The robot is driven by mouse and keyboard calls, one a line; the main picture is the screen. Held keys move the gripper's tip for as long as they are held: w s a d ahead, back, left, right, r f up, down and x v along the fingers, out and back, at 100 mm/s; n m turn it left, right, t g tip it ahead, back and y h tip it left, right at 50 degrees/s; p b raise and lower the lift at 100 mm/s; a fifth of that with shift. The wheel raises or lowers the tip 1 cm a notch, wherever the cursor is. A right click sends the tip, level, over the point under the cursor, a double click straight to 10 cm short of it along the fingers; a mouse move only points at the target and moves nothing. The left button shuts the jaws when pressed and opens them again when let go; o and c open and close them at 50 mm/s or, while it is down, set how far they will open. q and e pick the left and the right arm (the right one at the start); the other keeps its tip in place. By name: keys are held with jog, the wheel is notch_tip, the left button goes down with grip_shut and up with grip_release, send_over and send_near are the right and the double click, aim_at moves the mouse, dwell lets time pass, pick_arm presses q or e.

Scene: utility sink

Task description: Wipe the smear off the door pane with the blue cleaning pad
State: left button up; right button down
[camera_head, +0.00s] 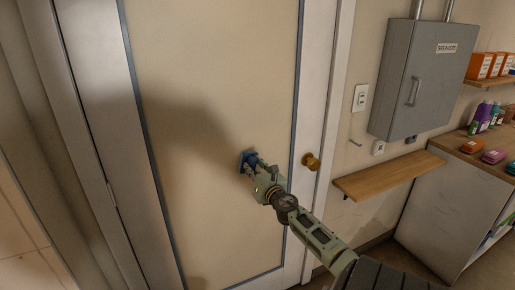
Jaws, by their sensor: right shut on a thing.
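The door pane (215,60) is a large beige panel with a dark blue-grey edge, set in a white door. My right gripper (252,166) is shut on the blue cleaning pad (245,158), which is at the lower right part of the pane. The pad looks to be against the pane, but I cannot tell if it touches. A broad dark patch lies across the pane to the left of the gripper; it looks like a shadow. I cannot make out a distinct smear. My left gripper is not in view.
A brass door knob (312,161) sits just right of my right gripper. A wooden shelf (388,176) juts from the wall further right, below a grey breaker box (423,80). A cabinet (450,205) stands at the far right. The pane's left side is clear of objects.

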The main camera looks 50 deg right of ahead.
jog(key=shift+w+a+p, duration=0.45)
jog(key=shift+w+a, duration=0.25)
jog(key=shift+a, duration=0.55)
jog(key=shift+w+a+p, duration=0.5)
jog(key=shift+w+a, duration=0.2)
jog(key=shift+a, duration=0.55)
jog(key=shift+w+a+p, duration=0.45)
jog(key=shift+w+a, duration=0.25)
jog(key=shift+a, duration=0.55)
jog(key=shift+w+a+r+p, duration=0.1)
jog(key=shift+w+a, duration=0.2)
jog(key=shift+a, duration=0.25)
jog(key=shift+w+a+f+p, duration=0.15)
jog(key=shift+w+a, duration=0.15)
jog(key=shift+a, duration=0.2)
jog(key=shift+w+a+r+p, duration=0.15)
jog(key=shift+w+a, duration=0.15)
jog(key=shift+a, duration=0.25)
jog(key=shift+w+a+p, duration=0.1)
jog(key=shift+w+a, duration=0.3)
jog(key=shift+a, duration=0.35)
jog(key=shift+w+a+p, duration=0.1)
jog(key=shift+w+a, duration=0.3)
jog(key=shift+a, duration=0.3)
jog(key=shift+w+a+p, duration=0.1)
jog(key=shift+w+a, duration=0.3)
jog(key=shift+a, duration=0.35)
jog(key=shift+s, duration=0.15)
jog(key=shift+p+v, duration=0.85)
jog(key=shift+v, duration=2.1)
